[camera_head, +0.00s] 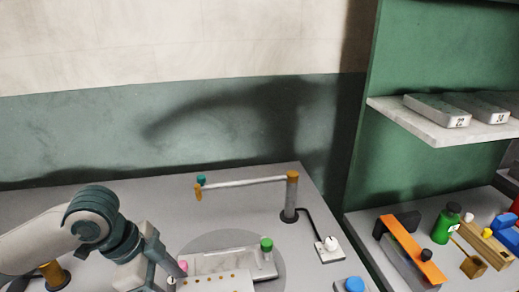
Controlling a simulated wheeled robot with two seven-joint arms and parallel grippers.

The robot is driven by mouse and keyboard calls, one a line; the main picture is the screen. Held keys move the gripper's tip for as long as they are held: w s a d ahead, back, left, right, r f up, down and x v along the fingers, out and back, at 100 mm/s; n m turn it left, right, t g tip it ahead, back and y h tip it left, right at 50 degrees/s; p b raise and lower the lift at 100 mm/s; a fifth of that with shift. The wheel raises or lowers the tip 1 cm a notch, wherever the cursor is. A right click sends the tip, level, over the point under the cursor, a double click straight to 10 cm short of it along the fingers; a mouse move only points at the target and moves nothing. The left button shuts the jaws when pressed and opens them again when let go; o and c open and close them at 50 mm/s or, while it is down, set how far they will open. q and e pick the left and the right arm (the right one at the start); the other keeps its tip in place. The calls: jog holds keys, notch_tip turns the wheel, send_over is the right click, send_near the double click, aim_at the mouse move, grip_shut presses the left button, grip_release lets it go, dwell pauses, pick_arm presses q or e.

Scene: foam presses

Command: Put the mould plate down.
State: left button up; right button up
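A pale grey metal plate, which looks like the mould plate (222,263), lies low in the head view over a round grey disc (279,272). A green knob (267,244) stands at its right end and a pink knob (183,266) at its left end. A row of small brass dots shows on the part nearest me, cut by the bottom edge. My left gripper (172,277) is at the plate's left end, close to the pink knob. I cannot tell whether it touches or grips anything. My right gripper is out of view.
A post with a swing arm (245,183) stands behind the plate, wired to a white switch box (329,250). A blue knob (352,284) is at front right. A side table holds an orange-topped tool (408,245) and a green bottle (446,224). A shelf (400,116) holds numbered plates (438,110).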

pick_arm(q)
jog(key=shift+r, duration=0.1)
jog(key=shift+w+a+f+n+t, duration=0.1)
jog(key=shift+w+n+t, duration=0.05)
jog(key=shift+w+n, duration=0.3)
jog(key=shift+w+a+f+n+t, duration=0.1)
jog(key=shift+w+n+t, duration=0.05)
jog(key=shift+w+n, duration=0.3)
jog(key=w+a+r+n+t+y, duration=0.1)
jog(key=w+a+n+t+y, duration=0.2)
jog(key=w+n, duration=0.6)
jog(key=shift+r+n+y, duration=0.3)
jog(key=shift+n+y, duration=0.4)
jog(key=shift+n, duration=1.7)
jog(key=shift+w, duration=0.1)
jog(key=shift+f, duration=0.1)
